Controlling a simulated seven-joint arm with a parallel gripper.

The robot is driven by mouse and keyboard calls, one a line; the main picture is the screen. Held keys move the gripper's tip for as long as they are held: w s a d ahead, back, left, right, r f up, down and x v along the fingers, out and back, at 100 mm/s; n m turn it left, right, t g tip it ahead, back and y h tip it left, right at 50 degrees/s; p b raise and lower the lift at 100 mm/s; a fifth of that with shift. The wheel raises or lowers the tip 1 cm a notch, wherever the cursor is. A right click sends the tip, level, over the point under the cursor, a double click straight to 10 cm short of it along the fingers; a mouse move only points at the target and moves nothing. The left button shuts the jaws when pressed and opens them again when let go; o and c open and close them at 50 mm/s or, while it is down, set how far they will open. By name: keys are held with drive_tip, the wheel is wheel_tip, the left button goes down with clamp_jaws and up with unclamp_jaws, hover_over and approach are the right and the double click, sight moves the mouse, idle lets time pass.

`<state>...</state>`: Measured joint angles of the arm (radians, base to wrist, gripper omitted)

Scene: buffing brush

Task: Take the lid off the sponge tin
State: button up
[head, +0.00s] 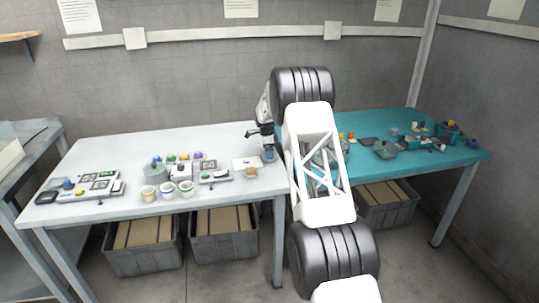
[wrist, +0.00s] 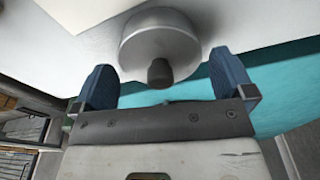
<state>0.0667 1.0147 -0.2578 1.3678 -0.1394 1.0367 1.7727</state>
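A round, grey metal lid-like top (wrist: 150,35) with a dark knob (wrist: 159,72) shows in the wrist view; it looks like the sponge tin with its lid on. My gripper (wrist: 161,66) is open, with one blue finger on each side of the knob and a gap to it on both sides. In the head view my gripper (head: 262,148) is low over the right end of the white table. I cannot clearly make out the tin there, and my arm hides part of that area.
The white table (head: 120,155) holds several cups, coloured pots and trays on its left and middle. The teal table (head: 440,168) to the right holds several small items. Grey crates (head: 143,262) stand below. The back of the white table is clear.

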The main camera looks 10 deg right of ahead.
drive_tip(key=c, duration=0.7)
drive_tip(key=shift+r, duration=0.15)
drive_tip(key=shift+r, duration=1.5)
drive_tip(key=shift+s+r, duration=0.2)
drive_tip(key=shift+s, duration=0.05)
drive_tip(key=s+a+r, duration=0.1)
drive_tip(key=s, duration=1.4)
drive_tip(key=shift+s+a+r, duration=0.15)
drive_tip(key=shift+s, duration=0.05)
